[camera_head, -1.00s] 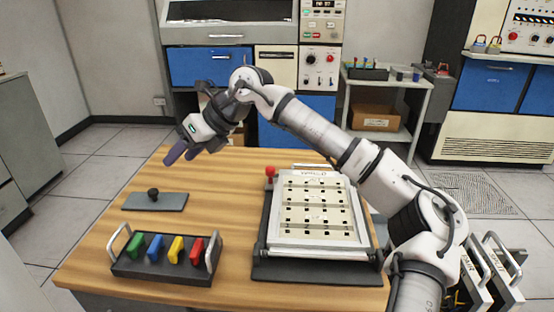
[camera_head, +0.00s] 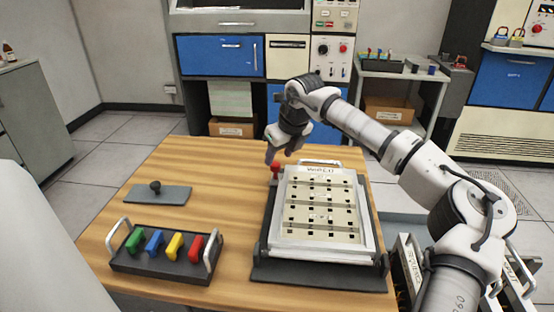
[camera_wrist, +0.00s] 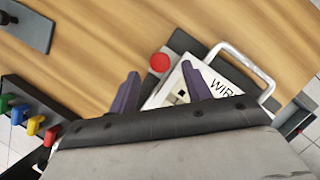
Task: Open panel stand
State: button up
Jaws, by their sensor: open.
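The panel stand (camera_head: 262,268) is a dark frame on the right half of the wooden table. A white-rimmed punch panel (camera_head: 318,210) lies in it, tilted, with a handle at its far end. A red knob (camera_head: 275,168) rises at the stand's far left corner. My gripper (camera_head: 283,155) is just above and beyond the red knob, apart from it as far as I can tell. In the wrist view, my open purple fingers (camera_wrist: 162,88) straddle the area just below the red knob (camera_wrist: 160,62), with the panel's lettered corner (camera_wrist: 215,82) by the right finger.
A black tray (camera_head: 160,262) with coloured clips and two handles sits at the front left. A dark plate with a black knob (camera_head: 157,192) lies behind it. The table (camera_head: 215,165) is clear between these and the stand. Cabinets and a side cart (camera_head: 400,72) stand behind.

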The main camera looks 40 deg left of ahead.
aim_at(276, 164)
jog(key=shift+x, duration=1.8)
grip_shut()
